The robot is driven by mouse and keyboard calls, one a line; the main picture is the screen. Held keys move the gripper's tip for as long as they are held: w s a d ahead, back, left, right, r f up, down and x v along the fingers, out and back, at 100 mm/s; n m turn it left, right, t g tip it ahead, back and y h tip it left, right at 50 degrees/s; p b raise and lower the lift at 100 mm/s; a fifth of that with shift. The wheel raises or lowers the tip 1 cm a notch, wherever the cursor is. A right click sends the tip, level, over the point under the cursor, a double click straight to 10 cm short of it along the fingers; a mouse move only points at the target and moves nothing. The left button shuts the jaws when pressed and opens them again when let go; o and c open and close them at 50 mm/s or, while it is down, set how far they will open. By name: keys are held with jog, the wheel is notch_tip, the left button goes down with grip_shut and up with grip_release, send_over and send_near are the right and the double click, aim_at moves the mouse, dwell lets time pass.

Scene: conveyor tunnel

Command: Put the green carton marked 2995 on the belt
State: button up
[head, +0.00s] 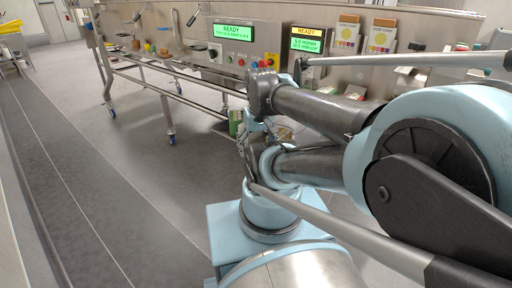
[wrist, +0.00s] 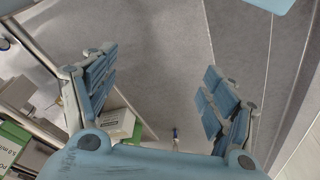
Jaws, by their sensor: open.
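A small green item (head: 235,122) shows in the head view beside my arm, partly hidden; I cannot tell whether it is the carton marked 2995. In the wrist view, a pale box (wrist: 117,122) with a green side lies at the lower left, partly behind the left finger. No number can be read on it. My gripper (wrist: 158,95) is open and empty, with grey floor showing between its blue fingers. The gripper is hard to make out behind my arm in the head view. The belt surface is not clearly seen.
A long steel machine (head: 165,65) on wheeled legs runs across the back, with small items on it. It carries a green READY display (head: 233,32) and a yellow-topped display (head: 309,39). Cards stand at the right. Grey floor (head: 110,170) at the left is clear.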

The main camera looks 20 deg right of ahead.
jog(key=w+r, duration=0.6)
jog(key=w, duration=0.5)
jog(key=m+t, duration=0.2)
send_over(235, 115)
jog(key=s, duration=0.7)
notch_tip(235, 115, down, 6)
jog(key=shift+h, duration=0.3)
jog(key=x, duration=1.1)
jog(key=shift+w+a, duration=0.3)
jog(key=shift+w, duration=0.1)
jog(key=shift+x, duration=2.95)
jog(key=shift+s+a+f, duration=0.1)
jog(key=shift+a+f, duration=0.05)
jog(key=shift+f, duration=0.1)
jog(key=c, duration=1.6)
